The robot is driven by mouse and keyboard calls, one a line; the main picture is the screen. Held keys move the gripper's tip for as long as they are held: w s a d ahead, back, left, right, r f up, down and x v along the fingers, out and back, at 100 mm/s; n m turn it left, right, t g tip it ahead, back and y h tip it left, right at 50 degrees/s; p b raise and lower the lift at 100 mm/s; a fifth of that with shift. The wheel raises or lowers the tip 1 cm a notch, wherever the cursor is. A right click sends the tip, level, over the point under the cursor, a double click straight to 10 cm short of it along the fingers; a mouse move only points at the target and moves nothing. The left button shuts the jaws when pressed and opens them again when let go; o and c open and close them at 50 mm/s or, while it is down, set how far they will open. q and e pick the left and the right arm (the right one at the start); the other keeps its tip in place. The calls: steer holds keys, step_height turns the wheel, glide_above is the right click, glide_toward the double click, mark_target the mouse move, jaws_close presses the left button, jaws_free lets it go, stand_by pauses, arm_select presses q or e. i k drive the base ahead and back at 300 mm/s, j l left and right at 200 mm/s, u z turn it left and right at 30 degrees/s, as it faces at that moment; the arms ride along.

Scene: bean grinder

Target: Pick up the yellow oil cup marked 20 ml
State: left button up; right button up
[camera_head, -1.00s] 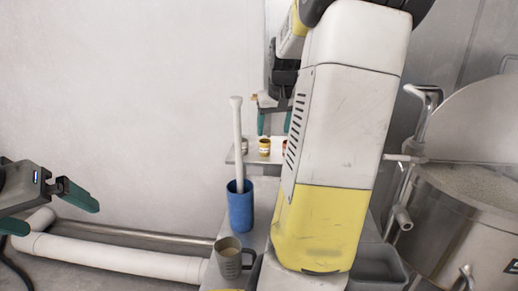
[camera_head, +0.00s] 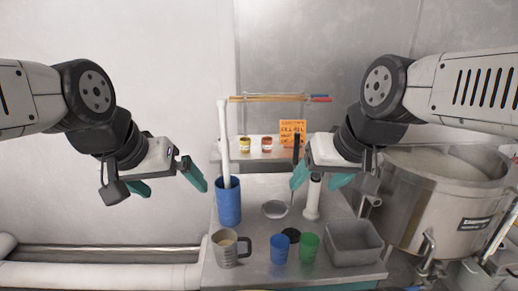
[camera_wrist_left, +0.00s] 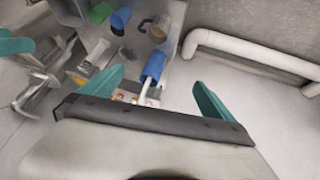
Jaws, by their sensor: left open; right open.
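Two small cups stand on the raised back shelf in the head view: a yellow cup (camera_head: 245,145) on the left and a red cup (camera_head: 267,144) beside it. The 20 ml marking is too small to read. My left gripper (camera_head: 172,188) is open and empty, left of the table and apart from the cups. Its green fingers also show in the left wrist view (camera_wrist_left: 158,92), with the small shelf cups (camera_wrist_left: 127,97) tiny between them. My right gripper (camera_head: 322,184) is open, above the right part of the table near a white upright cylinder.
A tall blue container (camera_head: 229,207) with a white rod stands at the table's left edge, before the shelf. A mug (camera_head: 227,249), blue cup (camera_head: 280,249), green cup (camera_head: 309,248) and grey bin (camera_head: 353,243) stand in front. A large steel pot (camera_head: 440,205) is right.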

mark_target(245, 146)
steer(key=j+z, duration=0.25)
steer(key=j, duration=1.5)
steer(key=i+j, duration=0.35)
steer(key=i, duration=0.15)
